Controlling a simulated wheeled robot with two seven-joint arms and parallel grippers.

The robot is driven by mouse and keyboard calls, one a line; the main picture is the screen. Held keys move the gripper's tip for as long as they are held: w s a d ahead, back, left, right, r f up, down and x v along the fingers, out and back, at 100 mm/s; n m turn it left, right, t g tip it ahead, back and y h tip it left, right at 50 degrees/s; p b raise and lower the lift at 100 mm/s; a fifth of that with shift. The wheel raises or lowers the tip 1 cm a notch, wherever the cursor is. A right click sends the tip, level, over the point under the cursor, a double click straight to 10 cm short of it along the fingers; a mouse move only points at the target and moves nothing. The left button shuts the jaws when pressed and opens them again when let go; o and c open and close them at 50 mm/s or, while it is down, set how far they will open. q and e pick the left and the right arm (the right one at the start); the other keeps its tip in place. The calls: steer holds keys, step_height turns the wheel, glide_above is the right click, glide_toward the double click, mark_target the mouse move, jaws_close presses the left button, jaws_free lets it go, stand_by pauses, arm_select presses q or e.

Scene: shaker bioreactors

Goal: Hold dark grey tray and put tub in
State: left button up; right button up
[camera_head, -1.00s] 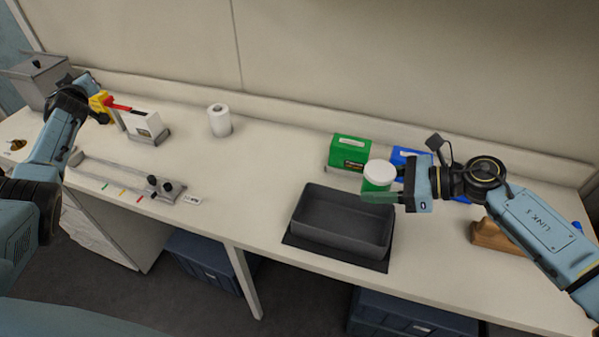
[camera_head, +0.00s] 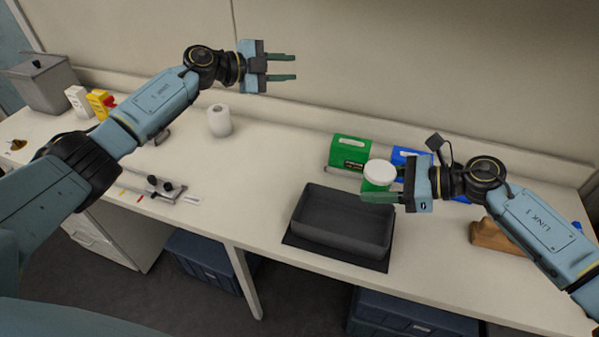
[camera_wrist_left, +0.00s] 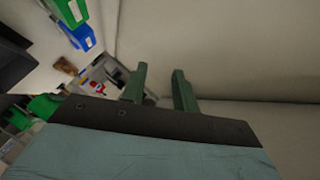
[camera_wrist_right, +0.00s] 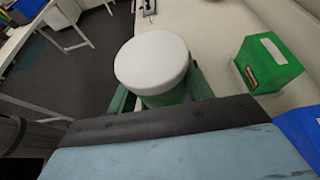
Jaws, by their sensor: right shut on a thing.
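The dark grey tray (camera_head: 340,222) lies on the bench on a dark mat, and it looks empty. The tub (camera_head: 378,176), green with a white lid, is between the fingers of my right gripper (camera_head: 382,188), just beyond the tray's back right corner. In the right wrist view the tub's white lid (camera_wrist_right: 152,62) fills the space between the fingers, and the gripper is shut on it. My left gripper (camera_head: 294,69) is raised in front of the wall, above the back of the bench. Its two fingers (camera_wrist_left: 160,88) are apart with nothing between them.
A green box (camera_head: 350,152) and a blue box (camera_head: 408,158) stand behind the tub. A white roll (camera_head: 219,120) stands left of the tray. A brown wooden block (camera_head: 494,236) is at the right. The bench between roll and tray is clear.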

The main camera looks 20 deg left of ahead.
arm_select(q)
steer(key=s+d+f+m+g, duration=0.5)
steer(key=d+m, duration=0.1)
steer(key=d, duration=0.3)
steer(key=m+g+y, duration=0.6)
steer(key=m+y, duration=0.3)
steer(key=y, duration=0.2)
glide_above(300, 200)
step_height(300, 200, down, 10)
steer(key=f, duration=0.1)
steer(key=shift+a+f, duration=0.1)
steer(key=shift+f, duration=0.25)
step_height(300, 200, down, 11)
steer(key=shift+r, duration=0.1)
jaws_close()
